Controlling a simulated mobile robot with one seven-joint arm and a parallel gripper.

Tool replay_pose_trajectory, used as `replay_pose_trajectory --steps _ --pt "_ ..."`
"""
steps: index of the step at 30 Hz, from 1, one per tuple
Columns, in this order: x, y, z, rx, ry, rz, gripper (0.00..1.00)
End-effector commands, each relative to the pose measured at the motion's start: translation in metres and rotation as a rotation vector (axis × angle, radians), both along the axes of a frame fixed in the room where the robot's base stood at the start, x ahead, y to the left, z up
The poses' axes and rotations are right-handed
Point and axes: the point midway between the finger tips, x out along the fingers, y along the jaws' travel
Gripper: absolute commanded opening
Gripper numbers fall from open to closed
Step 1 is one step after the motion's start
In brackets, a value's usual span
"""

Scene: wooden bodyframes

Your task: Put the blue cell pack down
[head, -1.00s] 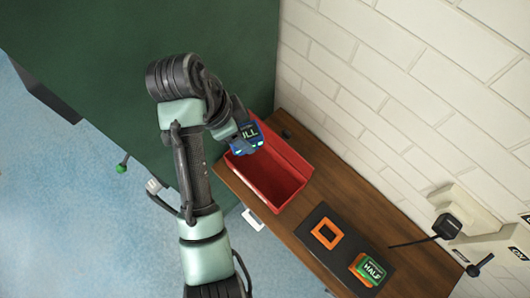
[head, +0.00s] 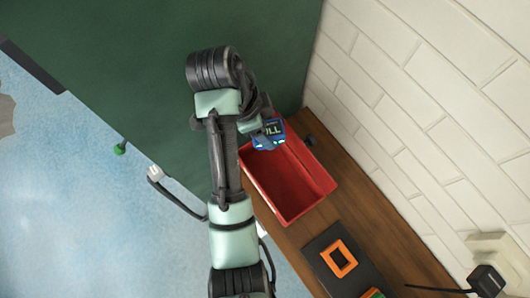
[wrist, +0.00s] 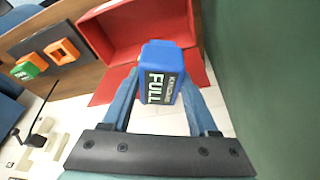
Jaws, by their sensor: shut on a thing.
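The blue cell pack (head: 268,137) has a dark label reading FULL. In the wrist view the pack (wrist: 160,62) sits upright between the two blue fingers of my gripper (wrist: 163,88), which is shut on it. In the head view my gripper (head: 264,128) and the pack overlap the upper end of an open red bin (head: 285,190). The bin also shows behind the pack in the wrist view (wrist: 118,36). The bin's visible floor is empty. I cannot tell how high the pack is above the bin.
The bin stands on a brown wooden shelf (head: 405,245) along a white brick wall. A black pad (head: 322,247) beside it carries an empty orange frame (head: 339,258). A green HALF pack (wrist: 26,70) sits in another orange frame. A green panel (head: 130,60) rises at the left.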

Motion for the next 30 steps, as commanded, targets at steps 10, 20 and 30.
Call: replay_pose_trajectory --steps 10,20,30 --pt "-0.002 -0.001 -0.076 -0.001 0.006 0.000 0.00" --pt "0.000 0.000 -0.136 0.000 0.002 0.002 0.00" --pt "0.000 0.000 -0.174 0.000 0.001 0.001 0.00"
